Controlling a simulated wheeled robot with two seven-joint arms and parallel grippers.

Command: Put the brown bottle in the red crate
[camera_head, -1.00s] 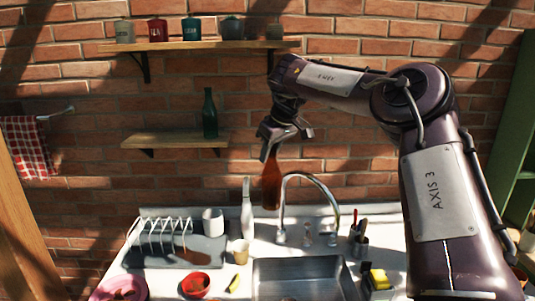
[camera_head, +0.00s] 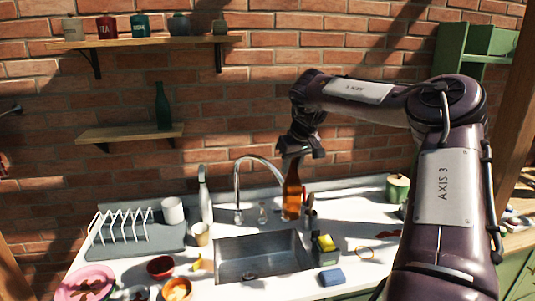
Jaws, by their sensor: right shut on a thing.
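The brown bottle (camera_head: 292,192) hangs upright below my right gripper (camera_head: 298,153), which is shut on its neck. The bottle is in front of the brick wall, just right of the tap. Its base appears near the back of the counter, and I cannot tell whether it touches. My left gripper is not in view. No red crate shows in this view.
The counter (camera_head: 370,222) holds a sink (camera_head: 262,254), a curved tap (camera_head: 238,190), a dish rack (camera_head: 125,228), a white bottle (camera_head: 205,200) and a utensil holder (camera_head: 310,215). A green canister (camera_head: 398,188) stands at the right. A green bottle (camera_head: 162,108) stands on the lower shelf.

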